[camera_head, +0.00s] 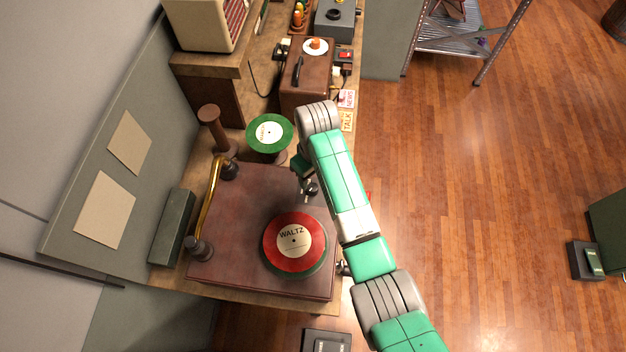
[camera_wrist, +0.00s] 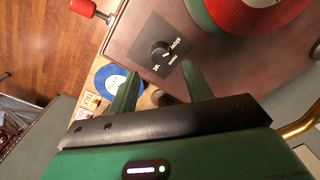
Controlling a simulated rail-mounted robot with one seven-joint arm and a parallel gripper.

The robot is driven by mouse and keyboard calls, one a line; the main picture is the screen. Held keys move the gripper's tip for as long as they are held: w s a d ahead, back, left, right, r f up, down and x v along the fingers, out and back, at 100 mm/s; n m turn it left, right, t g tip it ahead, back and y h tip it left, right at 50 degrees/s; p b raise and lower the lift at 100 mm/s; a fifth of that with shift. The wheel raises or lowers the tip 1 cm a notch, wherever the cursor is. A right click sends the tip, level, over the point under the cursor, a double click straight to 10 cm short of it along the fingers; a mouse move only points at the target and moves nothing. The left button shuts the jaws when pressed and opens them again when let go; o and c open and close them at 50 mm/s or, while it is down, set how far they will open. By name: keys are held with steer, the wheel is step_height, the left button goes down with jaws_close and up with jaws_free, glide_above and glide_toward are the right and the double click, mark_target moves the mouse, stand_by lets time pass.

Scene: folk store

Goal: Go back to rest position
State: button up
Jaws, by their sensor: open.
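My gripper (camera_wrist: 160,88) shows in the wrist view with its two green fingers apart and nothing between them. It is near a black knob (camera_wrist: 162,54) on a dark plate on the brown record player (camera_wrist: 122,38). In the head view my green and grey arm reaches over the right side of the record player (camera_head: 225,230), and the wrist partly hides the gripper. The knob (camera_head: 311,189) is just beside it. A red record labelled WALTZ (camera_head: 277,250) lies on the player, seemingly on top of another disc.
A green record (camera_head: 269,147) stands on a holder behind the player. A brass tube arm (camera_head: 213,190) is at the left. A brown case (camera_head: 306,78) and a cream radio (camera_head: 205,22) stand farther back. A blue record (camera_wrist: 107,78) shows in the wrist view. Wooden floor (camera_head: 480,170) at right is mostly clear.

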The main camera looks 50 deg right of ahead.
steer(key=shift+r, duration=0.95)
